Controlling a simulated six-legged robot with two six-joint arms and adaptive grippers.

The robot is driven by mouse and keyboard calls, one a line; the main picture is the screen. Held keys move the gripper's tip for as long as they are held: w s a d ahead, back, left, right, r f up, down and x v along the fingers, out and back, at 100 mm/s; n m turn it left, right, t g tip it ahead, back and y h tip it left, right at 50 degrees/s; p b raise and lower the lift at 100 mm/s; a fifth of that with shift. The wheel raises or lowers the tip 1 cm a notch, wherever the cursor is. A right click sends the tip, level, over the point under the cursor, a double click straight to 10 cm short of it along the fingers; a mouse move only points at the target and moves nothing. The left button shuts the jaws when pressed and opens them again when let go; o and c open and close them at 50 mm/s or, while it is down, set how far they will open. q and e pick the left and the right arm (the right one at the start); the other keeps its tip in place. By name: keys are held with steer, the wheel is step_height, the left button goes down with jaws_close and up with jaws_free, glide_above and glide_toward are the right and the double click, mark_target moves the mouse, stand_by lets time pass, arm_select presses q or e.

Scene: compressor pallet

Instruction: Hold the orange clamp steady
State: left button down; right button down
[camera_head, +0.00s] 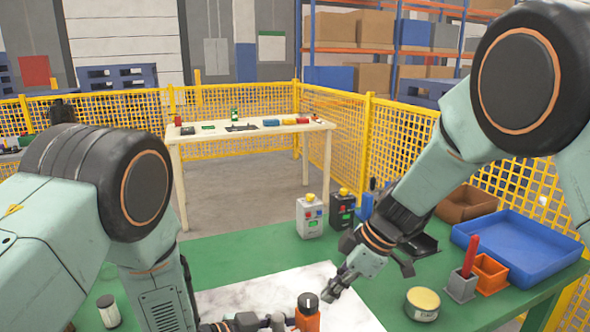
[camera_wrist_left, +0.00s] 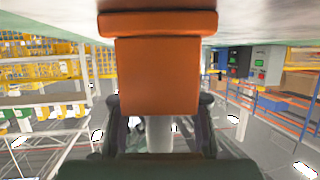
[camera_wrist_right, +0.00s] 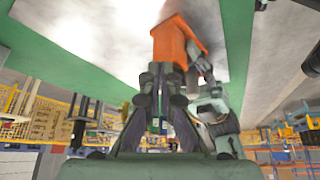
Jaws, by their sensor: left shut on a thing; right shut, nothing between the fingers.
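The orange clamp (camera_head: 307,318) stands on the white marbled plate at the bottom of the head view, with a black knob on top. Its orange body fills the upper middle of the left wrist view (camera_wrist_left: 157,75), between my left fingers. My left gripper (camera_head: 243,322) is shut on it from the left; the arm hides part of the hold. My right gripper (camera_head: 332,290) is shut and empty, just above and right of the clamp. In the right wrist view the clamp (camera_wrist_right: 173,42) is just beyond my right fingertips (camera_wrist_right: 164,82); I cannot tell whether they touch.
The white plate (camera_head: 250,299) lies on a green table (camera_head: 225,250). A grey control box (camera_head: 310,218), a blue tray (camera_head: 515,245), orange and grey bins (camera_head: 490,272), and a yellow-topped can (camera_head: 422,303) are at the right. A small jar (camera_head: 108,312) is at the left.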

steer(key=shift+a, duration=0.25)
steer(key=shift+s, duration=0.7)
steer(key=shift+s+a, duration=0.2)
steer(key=shift+s, duration=0.5)
stand_by(0.5)
steer(key=shift+d, duration=0.1)
step_height(320, 180, up, 6)
steer(key=shift+s+d, duration=0.15)
steer(key=shift+d, duration=0.1)
stand_by(0.6)
